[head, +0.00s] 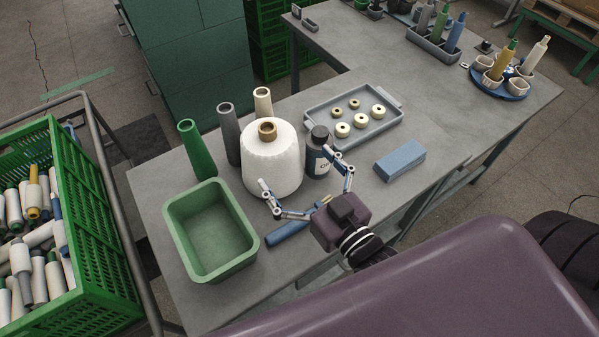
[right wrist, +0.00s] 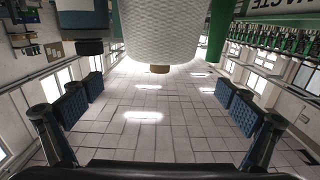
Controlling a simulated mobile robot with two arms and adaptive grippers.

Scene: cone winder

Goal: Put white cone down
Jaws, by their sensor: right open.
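The white cone (head: 270,168), a big yarn package with a brown tube tip, stands upright on the grey table (head: 345,215). In the right wrist view the white cone (right wrist: 165,35) shows upside down at the top, beyond the fingers. My right gripper (head: 298,172) is wide open and empty at the near side of the cone. Its fingers (right wrist: 157,90) are spread far apart, with nothing between them. In the head view one finger overlaps the cone's lower front; contact cannot be told. My left gripper is not in view.
A dark bottle (head: 318,154) stands close right of the cone. Green (head: 197,150), grey (head: 229,135) and beige (head: 263,103) tubes stand behind and left. A green bin (head: 183,240), blue tool (head: 287,232), ring tray (head: 385,132) and blue block (head: 400,160) are nearby.

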